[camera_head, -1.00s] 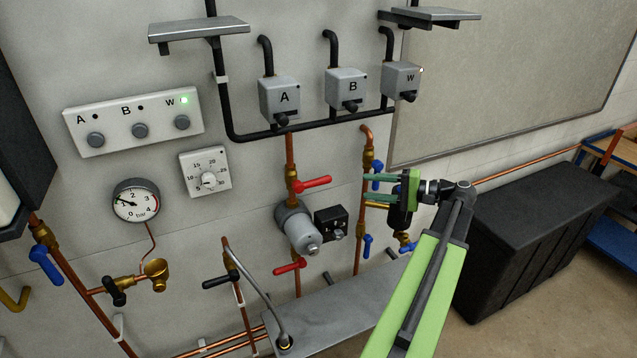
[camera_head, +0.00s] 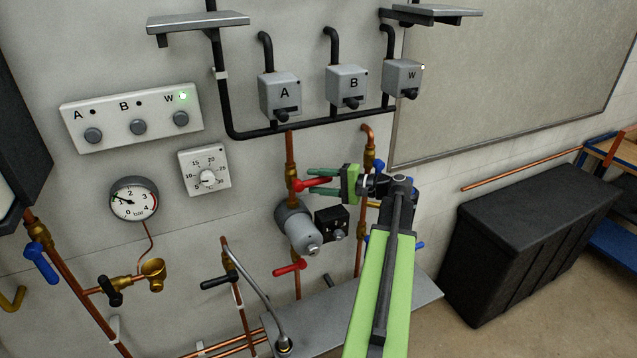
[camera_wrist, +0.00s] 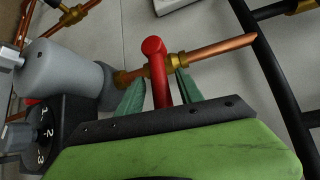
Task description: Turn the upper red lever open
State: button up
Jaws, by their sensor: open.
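The upper red lever (camera_head: 312,183) sits on a brass valve (camera_head: 291,183) in the vertical copper pipe above the grey pump. It points right, across the line of the pipe. My gripper (camera_head: 309,178) is open, its two green fingers reaching left at the lever. In the wrist view the red lever (camera_wrist: 157,70) stands between the two fingertips (camera_wrist: 157,90), one finger on each side of it. I cannot tell whether either finger touches it. A lower red lever (camera_head: 290,267) sits on the same pipe below the pump.
The grey pump (camera_head: 303,232) and a black dial box (camera_head: 332,223) are close below my gripper. A second copper pipe (camera_head: 367,150) with blue levers runs just behind my wrist. Grey boxes A, B and W hang above. A grey bench (camera_head: 420,296) is below.

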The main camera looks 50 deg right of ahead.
jog(key=shift+c, duration=0.4)
grip_shut()
dwell(0.9)
